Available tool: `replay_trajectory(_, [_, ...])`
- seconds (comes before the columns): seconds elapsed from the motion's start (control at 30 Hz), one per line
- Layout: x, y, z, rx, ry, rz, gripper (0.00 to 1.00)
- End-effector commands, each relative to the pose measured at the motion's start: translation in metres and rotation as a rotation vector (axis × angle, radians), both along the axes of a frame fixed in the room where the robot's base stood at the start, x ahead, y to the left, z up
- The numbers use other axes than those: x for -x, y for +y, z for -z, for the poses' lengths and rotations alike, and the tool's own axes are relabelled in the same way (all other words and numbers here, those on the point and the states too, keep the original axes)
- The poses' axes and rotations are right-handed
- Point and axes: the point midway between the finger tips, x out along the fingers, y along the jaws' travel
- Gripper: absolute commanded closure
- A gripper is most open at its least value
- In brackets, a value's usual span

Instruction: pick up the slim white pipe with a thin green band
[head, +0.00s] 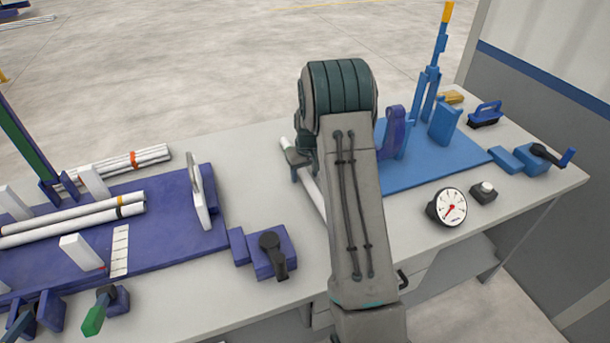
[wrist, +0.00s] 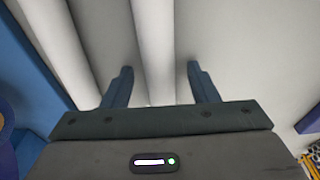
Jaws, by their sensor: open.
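My gripper (wrist: 159,69) is open, with one finger on each side of a plain white pipe (wrist: 153,40) in the wrist view. The fingers stand apart from its sides, and I cannot tell their height over it. A second white pipe (wrist: 58,40) runs beside it, left of the fingers. No green band shows on either pipe, so I cannot tell which is the named one. In the head view my gripper (head: 296,160) is low over the table, partly behind my arm, and a white pipe (head: 312,193) shows below it.
A purple rack (head: 170,240) at left holds white pipes (head: 75,220) with orange and dark bands. A blue fixture (head: 430,165) stands close on the right. A gauge (head: 447,207) and a purple clamp (head: 270,252) sit nearer. The table between rack and gripper is clear.

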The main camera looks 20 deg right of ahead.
Motion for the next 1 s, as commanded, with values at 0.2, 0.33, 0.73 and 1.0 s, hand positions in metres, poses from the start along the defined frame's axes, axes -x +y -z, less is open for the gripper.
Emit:
replay_trajectory(0.2, [0.0, 0.0, 0.0, 0.0, -0.001, 0.0, 0.58])
replay_trajectory(0.33, [0.0, 0.0, 0.0, 0.0, -0.001, 0.0, 0.94])
replay_trajectory(0.73, [-0.001, 0.0, -0.005, 0.001, -0.003, -0.001, 0.97])
replay_trajectory(1.0, [-0.001, 0.0, -0.043, 0.002, -0.007, -0.001, 0.97])
